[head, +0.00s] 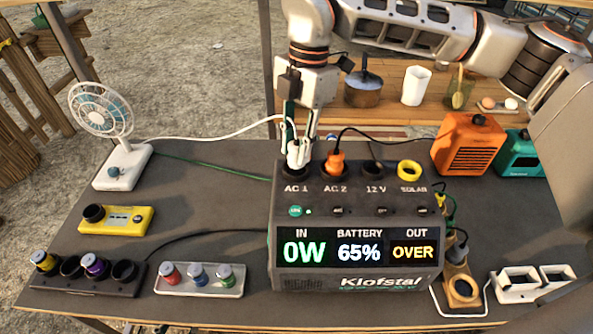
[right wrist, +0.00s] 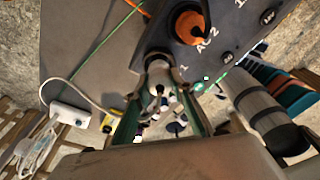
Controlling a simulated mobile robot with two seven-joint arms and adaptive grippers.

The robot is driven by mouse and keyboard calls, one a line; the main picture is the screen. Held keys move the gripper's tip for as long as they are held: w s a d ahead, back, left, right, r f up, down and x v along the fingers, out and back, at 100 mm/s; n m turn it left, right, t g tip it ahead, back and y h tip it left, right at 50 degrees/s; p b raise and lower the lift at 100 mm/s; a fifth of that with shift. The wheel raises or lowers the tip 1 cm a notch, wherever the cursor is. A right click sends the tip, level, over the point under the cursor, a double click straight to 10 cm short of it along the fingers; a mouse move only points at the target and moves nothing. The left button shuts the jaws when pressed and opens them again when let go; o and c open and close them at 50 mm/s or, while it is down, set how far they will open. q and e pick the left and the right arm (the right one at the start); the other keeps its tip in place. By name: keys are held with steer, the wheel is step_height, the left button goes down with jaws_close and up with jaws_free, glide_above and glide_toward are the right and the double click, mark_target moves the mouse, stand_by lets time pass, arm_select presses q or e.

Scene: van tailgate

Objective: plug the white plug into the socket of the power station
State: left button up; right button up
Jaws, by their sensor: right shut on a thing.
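The power station (head: 357,240) stands on the dark table, with its sockets along the top. Its display reads IN 0W, BATTERY 65%, OUT OVER. My right gripper (head: 299,148) reaches down over AC 1 and is shut on the white plug (head: 297,158). The white cord runs left to the fan (head: 102,112). In the right wrist view, the plug (right wrist: 160,78) sits between the fingers (right wrist: 160,105), at the dark ring of the AC 1 socket (right wrist: 153,57). I cannot tell how deep it sits. My left gripper is not in view.
An orange plug (head: 334,160) fills AC 2, right beside my gripper. A yellow ring (head: 409,169) marks the solar socket. An orange box (head: 468,143) and a teal box (head: 520,153) stand right.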

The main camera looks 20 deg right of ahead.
steer(key=shift+f+b, duration=0.3)
steer(key=shift+f, duration=0.75)
steer(key=o, duration=1.2)
steer(key=shift+r, duration=0.1)
steer(key=r, duration=0.4)
steer(key=d+r, duration=0.1)
steer(key=r, duration=0.3)
steer(key=w+r, duration=0.1)
steer(key=r, duration=0.2)
steer(key=shift+d+r, duration=0.3)
steer(key=shift+r, duration=0.1)
steer(key=shift+s, duration=0.1)
